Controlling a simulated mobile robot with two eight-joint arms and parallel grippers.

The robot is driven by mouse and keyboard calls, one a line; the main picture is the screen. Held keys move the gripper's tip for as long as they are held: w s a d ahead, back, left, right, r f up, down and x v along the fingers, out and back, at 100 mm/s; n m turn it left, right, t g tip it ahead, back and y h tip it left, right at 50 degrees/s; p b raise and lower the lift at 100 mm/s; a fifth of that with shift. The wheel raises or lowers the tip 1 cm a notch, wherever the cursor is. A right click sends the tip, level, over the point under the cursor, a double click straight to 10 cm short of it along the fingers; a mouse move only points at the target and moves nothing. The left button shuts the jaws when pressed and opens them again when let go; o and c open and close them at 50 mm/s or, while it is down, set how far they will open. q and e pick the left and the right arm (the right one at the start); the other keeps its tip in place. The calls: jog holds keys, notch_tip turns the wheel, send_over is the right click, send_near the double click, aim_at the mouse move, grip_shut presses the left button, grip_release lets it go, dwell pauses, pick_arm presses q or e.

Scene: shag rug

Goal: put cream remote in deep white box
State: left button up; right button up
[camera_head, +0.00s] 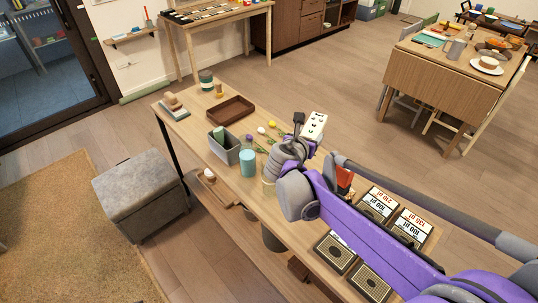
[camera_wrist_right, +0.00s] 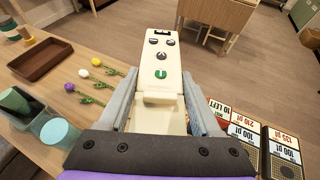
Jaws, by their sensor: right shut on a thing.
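The cream remote (camera_head: 314,126) has dark, grey and green buttons. It is held up over the table by my right gripper (camera_head: 299,133). In the right wrist view the remote (camera_wrist_right: 161,58) sticks out beyond the two grey fingers, which close on it from both sides; its near end is partly hidden. I see no clearly white box. My left gripper is out of view.
A teal cup (camera_head: 248,162) stands beside the box. A brown tray (camera_head: 231,109) lies behind it. Several small flowers (camera_wrist_right: 92,86) lie between box and gripper. Black-and-white price-card boxes (camera_head: 379,204) are at the right. A grey ottoman (camera_head: 141,193) stands left of the table.

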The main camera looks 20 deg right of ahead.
pick_arm(q)
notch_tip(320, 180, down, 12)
jog(key=b, duration=0.9)
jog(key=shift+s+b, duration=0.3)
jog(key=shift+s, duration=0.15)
pick_arm(e)
jog(key=f, duration=2.2)
jog(key=shift+s, duration=0.25)
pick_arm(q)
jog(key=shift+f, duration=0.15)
pick_arm(e)
jog(key=shift+f, duration=0.1)
jog(key=o, duration=1.5)
